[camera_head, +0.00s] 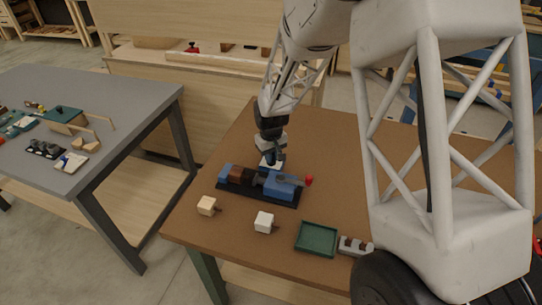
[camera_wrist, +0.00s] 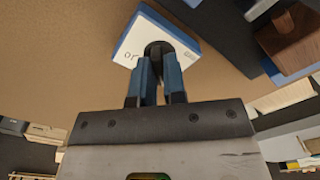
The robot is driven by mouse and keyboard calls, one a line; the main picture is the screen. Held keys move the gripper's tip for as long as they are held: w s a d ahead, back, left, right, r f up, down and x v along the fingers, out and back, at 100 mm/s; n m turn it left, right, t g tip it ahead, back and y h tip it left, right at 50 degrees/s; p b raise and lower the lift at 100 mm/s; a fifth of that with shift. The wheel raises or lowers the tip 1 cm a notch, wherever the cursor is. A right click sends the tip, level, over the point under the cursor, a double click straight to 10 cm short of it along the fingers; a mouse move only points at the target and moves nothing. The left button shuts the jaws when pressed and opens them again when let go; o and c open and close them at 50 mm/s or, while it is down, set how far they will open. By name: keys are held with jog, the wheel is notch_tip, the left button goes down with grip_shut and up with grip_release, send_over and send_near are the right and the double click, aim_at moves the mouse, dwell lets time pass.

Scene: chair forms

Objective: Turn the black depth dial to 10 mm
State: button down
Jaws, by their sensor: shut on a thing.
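The black depth dial (camera_wrist: 158,48) sits on a white face plate (camera_wrist: 150,22) with a blue edge in the wrist view. Printed marks show beside it on the left and right; the left one looks like a "10" seen upside down. The dial's pointer is hidden, so I cannot tell its setting. My gripper (camera_wrist: 158,72) has its two blue fingers shut on the dial from either side. In the head view my gripper (camera_head: 271,161) reaches down to the blue device (camera_head: 279,187), and the dial is hidden there.
Two pale blocks (camera_head: 207,206) (camera_head: 264,222), a green tray (camera_head: 317,238) and a grey slotted piece (camera_head: 355,246) lie in front on the brown table (camera_head: 190,226).

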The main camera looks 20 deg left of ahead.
jog(key=m, duration=0.9)
jog(key=shift+m, duration=0.4)
jog(key=m, duration=0.4)
jog(key=shift+d, duration=0.1)
jog(key=m, duration=0.5)
jog(key=shift+m, duration=0.3)
jog(key=shift+f, duration=0.1)
jog(key=c, duration=1.2)
grip_release()
